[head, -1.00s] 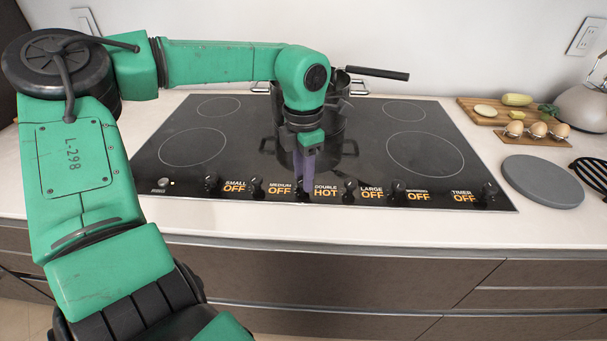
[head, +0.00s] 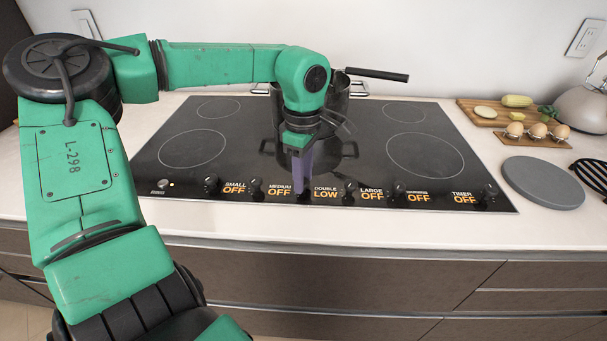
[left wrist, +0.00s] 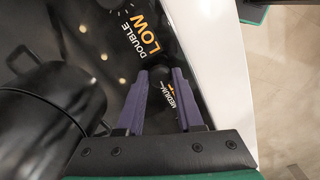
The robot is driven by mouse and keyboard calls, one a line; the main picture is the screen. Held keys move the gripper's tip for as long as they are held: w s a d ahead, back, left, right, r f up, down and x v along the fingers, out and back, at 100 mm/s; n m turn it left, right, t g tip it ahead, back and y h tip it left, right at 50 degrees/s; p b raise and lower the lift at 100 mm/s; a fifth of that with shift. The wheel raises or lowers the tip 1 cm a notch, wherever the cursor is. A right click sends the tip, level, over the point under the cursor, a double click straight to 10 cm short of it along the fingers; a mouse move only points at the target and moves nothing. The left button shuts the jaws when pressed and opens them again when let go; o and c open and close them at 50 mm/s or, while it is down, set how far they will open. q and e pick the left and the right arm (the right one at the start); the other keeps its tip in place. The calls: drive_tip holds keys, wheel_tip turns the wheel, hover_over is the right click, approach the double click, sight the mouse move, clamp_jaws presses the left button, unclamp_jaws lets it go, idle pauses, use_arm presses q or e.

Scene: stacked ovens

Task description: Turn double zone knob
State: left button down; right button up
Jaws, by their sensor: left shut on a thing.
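The double zone knob (left wrist: 160,73) is a small dark knob on the front strip of the black cooktop (head: 240,125). In the left wrist view it is hard to make out against the black glass. My left gripper (head: 302,190) points down at it, and its purple fingers hide the knob in the head view. The fingers (left wrist: 162,70) are shut on the knob, one on each side. The double zone display (head: 326,194) beside it reads LOW in orange. My right gripper is not in view.
A black pot (head: 341,105) stands on the cooktop behind my left gripper, close to it in the left wrist view. Other knobs and OFF displays line the front strip. A cutting board (head: 480,112), eggs (head: 537,130) and a grey round board (head: 543,183) lie to the right.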

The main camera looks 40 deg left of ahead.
use_arm(q)
drive_tip(key=m, duration=0.3)
drive_tip(key=shift+w+r+m, duration=0.1)
drive_tip(key=shift+r+m, duration=0.1)
drive_tip(key=shift+m, duration=0.2)
drive_tip(key=m, duration=0.4)
drive_tip(key=shift+m+p, duration=0.3)
drive_tip(key=shift+p, duration=0.05)
drive_tip(key=m, duration=0.7)
drive_tip(key=shift+m+p, duration=0.3)
drive_tip(key=shift+m, duration=0.4)
drive_tip(key=c, duration=0.6)
unclamp_jaws()
drive_tip(key=shift+o, duration=0.2)
drive_tip(key=shift+f, duration=0.1)
